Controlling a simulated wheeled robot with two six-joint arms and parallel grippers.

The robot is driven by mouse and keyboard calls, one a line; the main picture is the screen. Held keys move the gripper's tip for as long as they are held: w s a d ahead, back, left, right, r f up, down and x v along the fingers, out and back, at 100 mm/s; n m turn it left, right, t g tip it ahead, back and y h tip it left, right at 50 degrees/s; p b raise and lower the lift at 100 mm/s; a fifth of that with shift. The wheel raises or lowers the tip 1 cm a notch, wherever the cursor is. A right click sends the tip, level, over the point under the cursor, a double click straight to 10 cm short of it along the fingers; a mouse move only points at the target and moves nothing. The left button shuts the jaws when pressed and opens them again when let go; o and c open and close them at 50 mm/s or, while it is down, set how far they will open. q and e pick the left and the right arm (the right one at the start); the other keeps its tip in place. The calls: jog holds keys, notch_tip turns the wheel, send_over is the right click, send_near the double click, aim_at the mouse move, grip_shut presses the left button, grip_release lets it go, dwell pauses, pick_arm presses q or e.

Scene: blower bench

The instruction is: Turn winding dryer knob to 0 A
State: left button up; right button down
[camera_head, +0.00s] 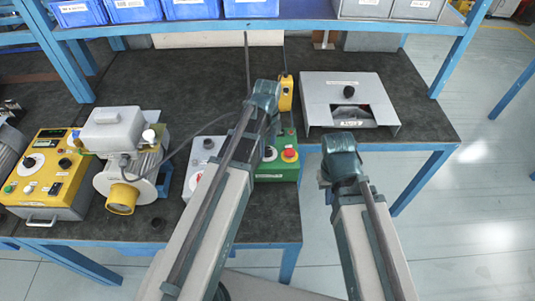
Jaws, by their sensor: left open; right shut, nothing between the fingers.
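No label reads clearly enough to tell which unit is the winding dryer. A grey box (196,181) with a dark knob (209,143) stands left of my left arm, which hides part of it. A yellow control box (47,184) at the left also carries dark knobs. My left gripper (264,94) is open, over the middle of the bench, beyond the grey box. My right gripper (340,158) is shut and empty, near the bench's front edge, before a light grey housing. The fingertips of both are mostly hidden, and neither gripper is seen touching a knob.
A green box (279,168) with a red button is beside the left arm. A blower motor (134,165) with a yellow cap stands at left. The light grey housing (346,99) sits at right. A shelf with blue bins (192,9) spans the back. A yellow pendant (286,92) hangs centrally.

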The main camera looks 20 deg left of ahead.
pick_arm(q)
jog(key=shift+f+b, duration=0.3)
jog(key=shift+f, duration=0.45)
jog(key=shift+r, duration=0.1)
grip_shut()
